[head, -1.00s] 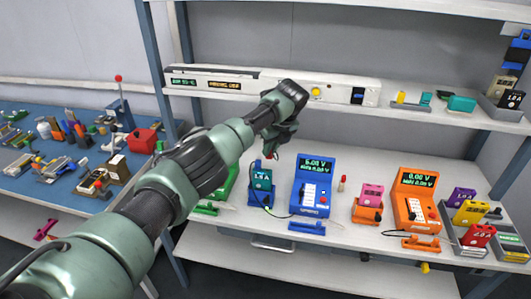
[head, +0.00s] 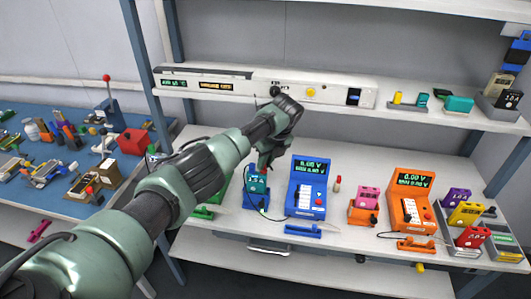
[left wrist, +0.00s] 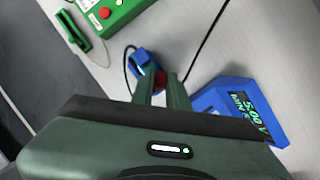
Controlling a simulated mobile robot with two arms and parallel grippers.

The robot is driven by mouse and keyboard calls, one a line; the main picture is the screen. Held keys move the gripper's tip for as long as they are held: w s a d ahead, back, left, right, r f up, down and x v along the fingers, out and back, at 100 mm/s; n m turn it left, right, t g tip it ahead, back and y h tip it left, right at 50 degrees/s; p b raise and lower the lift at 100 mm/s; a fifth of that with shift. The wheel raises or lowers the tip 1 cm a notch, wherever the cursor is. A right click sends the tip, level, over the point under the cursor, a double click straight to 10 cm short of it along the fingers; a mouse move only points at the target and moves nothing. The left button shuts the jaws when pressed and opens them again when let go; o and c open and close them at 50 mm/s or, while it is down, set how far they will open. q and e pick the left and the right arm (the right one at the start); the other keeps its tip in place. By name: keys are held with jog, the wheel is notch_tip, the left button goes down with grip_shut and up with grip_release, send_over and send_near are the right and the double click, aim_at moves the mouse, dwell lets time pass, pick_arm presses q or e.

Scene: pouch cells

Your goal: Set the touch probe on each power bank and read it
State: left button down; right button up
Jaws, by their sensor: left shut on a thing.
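My left gripper (head: 266,163) is shut on a small red piece (left wrist: 160,80), seemingly the touch probe, just above a teal power bank (head: 257,184) in a blue cradle (head: 256,201). The cradle also shows beyond the fingers in the left wrist view (left wrist: 143,62). I cannot tell whether the probe tip touches the bank. A blue meter (head: 307,190) with a lit display stands to the right. A pink power bank (head: 367,197) sits in an orange cradle (head: 362,215) beside an orange meter (head: 412,200) that appears to read 0.00 V. My right gripper is out of view.
A blue probe rest (head: 316,230) and an orange one (head: 417,245) lie near the front edge. Purple, yellow and red banks (head: 472,237) stand in a tray at right. A green meter (left wrist: 105,12) is at left. A shelf (head: 390,108) runs above; a blue bench (head: 55,195) is at left.

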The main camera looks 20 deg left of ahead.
pick_arm(q)
jog(key=shift+f, duration=0.15)
jog(key=shift+s, duration=0.1)
jog(key=shift+f, duration=0.4)
dwell(0.6)
dwell(0.5)
dwell(1.1)
jog(key=shift+w+a+r+p, duration=0.1)
jog(key=shift+w+r+p, duration=0.1)
jog(key=shift+r+p, duration=1)
jog(key=shift+w+r+p, duration=0.15)
jog(key=shift+r+p, duration=0.35)
jog(key=shift+r, duration=1.35)
jog(key=shift+f, duration=0.1)
